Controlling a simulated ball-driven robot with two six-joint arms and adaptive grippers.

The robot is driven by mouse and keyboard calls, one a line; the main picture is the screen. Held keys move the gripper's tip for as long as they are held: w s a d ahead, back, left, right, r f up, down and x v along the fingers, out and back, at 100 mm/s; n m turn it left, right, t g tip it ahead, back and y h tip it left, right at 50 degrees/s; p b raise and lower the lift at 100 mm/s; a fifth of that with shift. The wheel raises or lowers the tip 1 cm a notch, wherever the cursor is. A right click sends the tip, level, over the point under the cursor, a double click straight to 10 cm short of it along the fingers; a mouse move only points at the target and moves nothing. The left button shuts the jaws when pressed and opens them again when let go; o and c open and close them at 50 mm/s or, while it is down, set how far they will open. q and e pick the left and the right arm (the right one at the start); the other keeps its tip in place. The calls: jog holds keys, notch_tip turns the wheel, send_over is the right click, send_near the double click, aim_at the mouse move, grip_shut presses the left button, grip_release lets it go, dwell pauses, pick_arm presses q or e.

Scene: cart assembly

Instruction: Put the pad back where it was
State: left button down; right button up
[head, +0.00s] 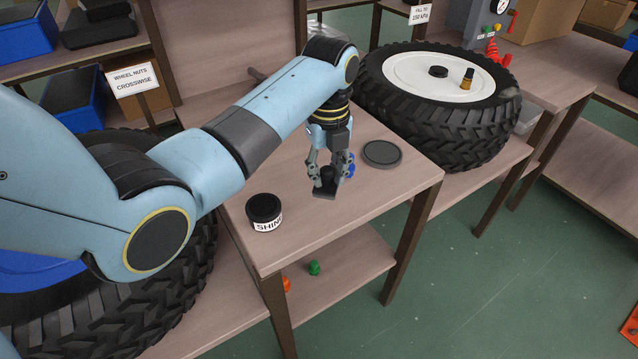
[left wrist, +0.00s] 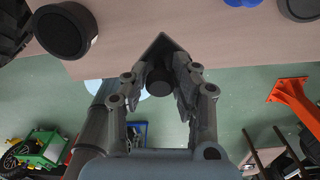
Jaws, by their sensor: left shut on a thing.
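The pad (head: 324,193) is a dark, flat piece with a round knob, and it also shows in the left wrist view (left wrist: 159,82). My left gripper (head: 328,182) is shut on the pad by its knob and holds it at the front part of the table (head: 300,235). I cannot tell how high above the table the pad is. My right gripper is not in view.
A black round tin marked "SHIN" (head: 265,210) stands left of the pad. A dark round disc (head: 381,153) lies to the right, with a blue thing (head: 350,166) behind the gripper. A wheel (head: 440,95) lies at the back right, bearing a small bottle (head: 467,78).

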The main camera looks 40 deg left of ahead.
pick_arm(q)
jog(key=a+f, duration=0.1)
jog(key=w+a+f, duration=0.1)
jog(key=shift+a, duration=0.4)
notch_tip(320, 180, down, 3)
jog(key=shift+f+b, duration=0.2)
jog(key=shift+b, duration=0.1)
jog(key=shift+f, duration=0.35)
jog(key=c, duration=1.1)
grip_release()
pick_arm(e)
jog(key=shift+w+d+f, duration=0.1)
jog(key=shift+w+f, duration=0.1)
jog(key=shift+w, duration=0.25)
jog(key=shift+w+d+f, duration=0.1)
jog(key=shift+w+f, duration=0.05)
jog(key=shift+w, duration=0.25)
pick_arm(q)
jog(key=shift+o, duration=0.2)
notch_tip(320, 180, up, 12)
jog(key=shift+r+p, duration=0.15)
jog(key=shift+p, duration=0.3)
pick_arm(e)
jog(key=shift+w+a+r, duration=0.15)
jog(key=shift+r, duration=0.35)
